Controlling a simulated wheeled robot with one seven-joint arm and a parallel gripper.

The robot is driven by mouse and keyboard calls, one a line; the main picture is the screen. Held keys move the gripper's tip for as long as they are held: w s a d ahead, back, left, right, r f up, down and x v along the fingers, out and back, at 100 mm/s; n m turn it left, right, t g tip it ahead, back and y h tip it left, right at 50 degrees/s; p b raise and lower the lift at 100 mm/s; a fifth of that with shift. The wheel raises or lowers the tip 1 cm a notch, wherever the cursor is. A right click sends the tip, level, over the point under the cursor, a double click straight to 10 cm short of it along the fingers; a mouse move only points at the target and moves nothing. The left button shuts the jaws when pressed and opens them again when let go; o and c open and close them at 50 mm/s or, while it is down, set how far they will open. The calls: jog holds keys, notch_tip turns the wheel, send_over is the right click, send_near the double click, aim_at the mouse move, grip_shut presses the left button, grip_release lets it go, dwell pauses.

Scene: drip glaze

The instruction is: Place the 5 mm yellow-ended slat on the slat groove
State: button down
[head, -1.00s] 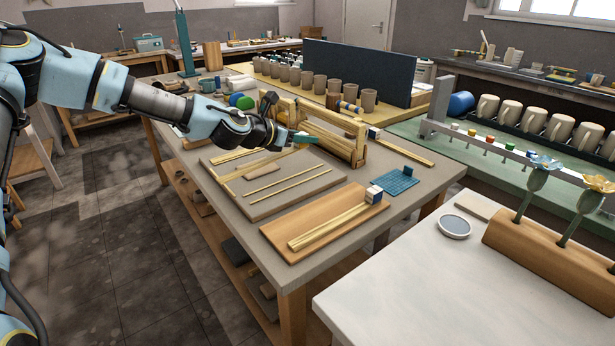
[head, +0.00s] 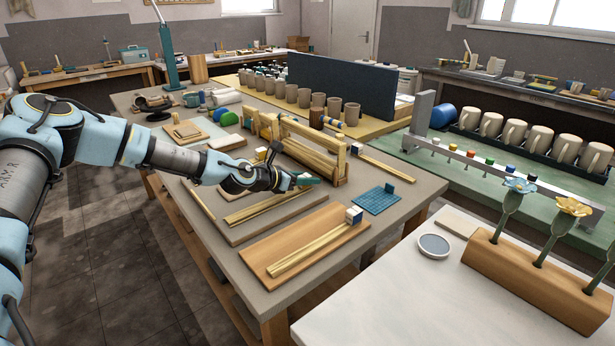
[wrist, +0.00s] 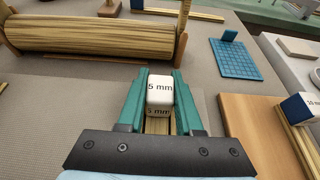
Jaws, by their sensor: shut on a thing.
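My gripper (head: 308,180) has teal fingers and is low over the grey board on the workbench. In the wrist view, my gripper (wrist: 160,95) is shut on the 5 mm slat. Its white end block (wrist: 160,90), marked "5 mm", sits between the fingers, with a narrow tan strip (wrist: 157,125) beneath it. No yellow end face shows from here. The slat is hardly visible in the head view. I cannot pick out the slat groove for certain.
A wooden frame with a straw-coloured roller (head: 312,157) stands just beyond my gripper. A tan board (head: 270,250) holds pale slats and a blue-and-white block (head: 354,215), marked 10 mm in the wrist view. A blue gridded mat (head: 375,200) lies to the right.

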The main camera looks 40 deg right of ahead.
jog(key=shift+f, duration=0.25)
jog(key=c, duration=0.6)
grip_release()
jog(key=shift+r, duration=0.15)
jog(key=shift+a, duration=0.3)
notch_tip(320, 180, up, 5)
jog(key=b, duration=0.4)
send_over(276, 199)
jog(key=shift+f, duration=0.2)
jog(key=shift+w, duration=0.1)
